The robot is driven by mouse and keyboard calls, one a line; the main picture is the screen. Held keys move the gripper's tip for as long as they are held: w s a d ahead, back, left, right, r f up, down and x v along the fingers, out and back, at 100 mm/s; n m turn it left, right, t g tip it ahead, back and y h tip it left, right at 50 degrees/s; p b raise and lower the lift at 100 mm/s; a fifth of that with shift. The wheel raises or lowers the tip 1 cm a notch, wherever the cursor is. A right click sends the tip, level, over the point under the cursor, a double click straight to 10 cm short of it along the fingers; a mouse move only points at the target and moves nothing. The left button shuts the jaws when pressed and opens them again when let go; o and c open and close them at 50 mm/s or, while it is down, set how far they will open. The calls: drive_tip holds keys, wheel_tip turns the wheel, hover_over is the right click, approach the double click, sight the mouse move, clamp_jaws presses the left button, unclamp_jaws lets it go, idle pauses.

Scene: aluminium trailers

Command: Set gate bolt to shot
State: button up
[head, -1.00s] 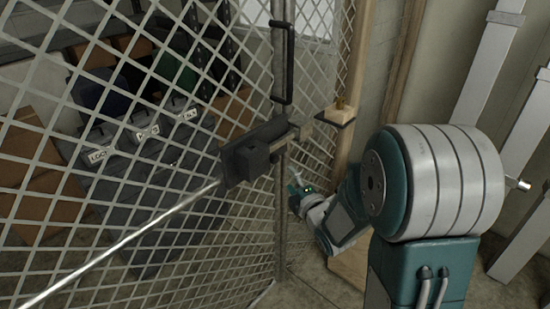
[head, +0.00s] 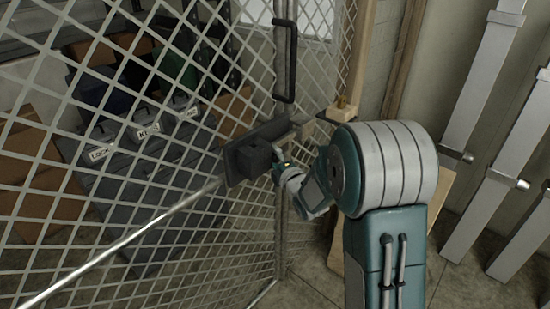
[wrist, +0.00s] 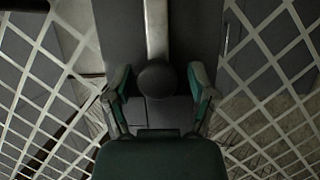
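The gate bolt's dark housing (head: 250,158) is mounted on the mesh gate, beside the gate's upright edge. In the wrist view the bolt shows as a pale metal bar (wrist: 157,28) on a dark plate, with a round dark knob (wrist: 157,78) at its near end. My gripper (wrist: 158,88) is open, with one finger on each side of the knob and visible gaps on both sides. In the head view my gripper (head: 279,170) is at the housing's lower right, its fingertips partly hidden. Whether the bolt reaches into the frame is unclear.
A black pull handle (head: 285,60) stands above the bolt. A wooden post (head: 358,60) with a small brass-topped bracket (head: 343,108) is to the right. Labelled dark boxes (head: 150,150) sit behind the mesh. Metal posts (head: 480,90) lean at the far right.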

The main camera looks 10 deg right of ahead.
sight(283, 143)
drive_tip(key=shift+d, duration=0.15)
clamp_jaws()
drive_tip(key=shift+w+d, duration=0.75)
drive_tip(key=shift+d, duration=0.35)
drive_tip(key=shift+w+d, duration=0.75)
drive_tip(key=shift+d, duration=0.3)
drive_tip(key=shift+o, duration=0.7)
unclamp_jaws()
drive_tip(key=shift+f, duration=0.1)
drive_tip(key=o, duration=0.3)
drive_tip(key=shift+w+d, duration=0.1)
drive_tip(key=shift+d, duration=0.1)
